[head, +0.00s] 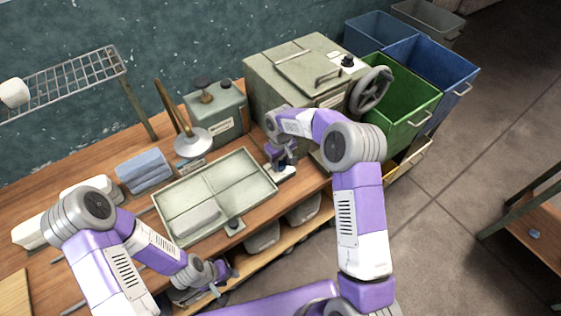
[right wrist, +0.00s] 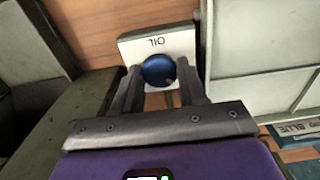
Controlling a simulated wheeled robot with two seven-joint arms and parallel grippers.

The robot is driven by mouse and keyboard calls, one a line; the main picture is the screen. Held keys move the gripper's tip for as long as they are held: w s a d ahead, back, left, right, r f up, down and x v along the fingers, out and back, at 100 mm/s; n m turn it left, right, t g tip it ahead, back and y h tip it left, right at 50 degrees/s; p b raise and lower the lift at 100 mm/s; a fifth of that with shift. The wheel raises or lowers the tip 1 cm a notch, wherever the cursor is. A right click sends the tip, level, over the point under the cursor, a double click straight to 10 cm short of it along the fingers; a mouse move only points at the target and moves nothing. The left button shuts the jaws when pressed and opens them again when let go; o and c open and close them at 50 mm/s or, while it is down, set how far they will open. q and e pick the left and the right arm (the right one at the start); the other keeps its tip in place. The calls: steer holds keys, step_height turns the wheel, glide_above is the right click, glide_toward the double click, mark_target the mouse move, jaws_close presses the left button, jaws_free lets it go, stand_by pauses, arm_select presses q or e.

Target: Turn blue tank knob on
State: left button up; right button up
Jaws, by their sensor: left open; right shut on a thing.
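A round blue knob (right wrist: 158,70) sits on a small white plate (right wrist: 172,43) lettered "OIL", upside down in the right wrist view. My right gripper (right wrist: 158,80) is shut on the blue knob, with one finger on each side. In the head view my right gripper (head: 282,165) is low at the right end of the tray and hides most of the knob. My left gripper (head: 222,278) is open and empty at the bench's front edge. A label reading "BLUE" (right wrist: 298,130) shows at the right in the right wrist view. I cannot tell the knob's turn setting.
A grey-green divided tray (head: 232,172) lies left of my right gripper, with a small dark knob (head: 234,225) at its front. A green tank (head: 218,112) and a large chest with a handwheel (head: 371,91) stand behind. Colored bins (head: 405,105) are at right.

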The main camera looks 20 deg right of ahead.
steer(key=shift+m, duration=0.4)
steer(key=m+b, duration=0.1)
steer(key=m, duration=0.1)
steer(key=shift+m, duration=0.4)
steer(key=m, duration=0.4)
steer(key=shift+m, duration=0.3)
steer(key=m, duration=0.9)
steer(key=shift+m+p, duration=0.35)
steer(key=shift+m, duration=0.05)
steer(key=o, duration=1.1)
steer(key=shift+c, duration=0.2)
